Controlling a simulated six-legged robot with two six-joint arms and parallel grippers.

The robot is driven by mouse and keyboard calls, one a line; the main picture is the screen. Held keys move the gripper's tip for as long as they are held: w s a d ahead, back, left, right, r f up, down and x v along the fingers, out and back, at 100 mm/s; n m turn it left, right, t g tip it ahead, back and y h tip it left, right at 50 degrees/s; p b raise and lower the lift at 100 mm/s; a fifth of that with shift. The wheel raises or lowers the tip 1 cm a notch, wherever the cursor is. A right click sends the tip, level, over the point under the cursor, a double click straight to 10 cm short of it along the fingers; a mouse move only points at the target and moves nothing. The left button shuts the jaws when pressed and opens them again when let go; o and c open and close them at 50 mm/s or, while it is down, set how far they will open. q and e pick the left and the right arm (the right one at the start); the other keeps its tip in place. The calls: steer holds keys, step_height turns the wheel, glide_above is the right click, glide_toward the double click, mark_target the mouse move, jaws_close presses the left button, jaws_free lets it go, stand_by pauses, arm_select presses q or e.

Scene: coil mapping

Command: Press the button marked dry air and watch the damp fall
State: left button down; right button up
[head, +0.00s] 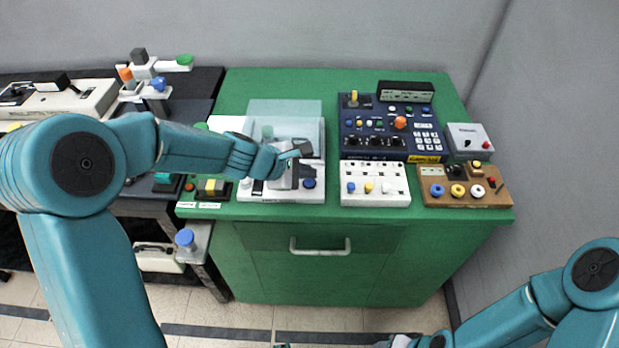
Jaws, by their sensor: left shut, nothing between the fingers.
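No marking reading dry air can be made out; the labels are too small to read. A white box (375,198) with blue, yellow and white buttons sits at the front middle of the green cabinet. A dark blue panel (372,146) with several knobs, keys and a lever stands behind it. My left gripper (304,150) is shut and empty, above a white instrument (285,192) with a clear raised cover, left of the white box. It hides part of that instrument. My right gripper (390,343) is at the bottom edge, mostly cut off, far from the panels.
A wooden board (462,200) with coloured rings and a grey box (470,155) with a red button stand at the right. A black display box (405,91) is at the back. The green cabinet top (208,210) has bare strips. A dark bench with equipment adjoins at left.

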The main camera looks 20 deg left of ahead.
mark_target(306, 185)
arm_select(q)
steer(key=shift+r, duration=0.1)
step_height(306, 185, up, 5)
steer(key=p, duration=0.4)
steer(key=shift+p, duration=0.35)
stand_by(0.6)
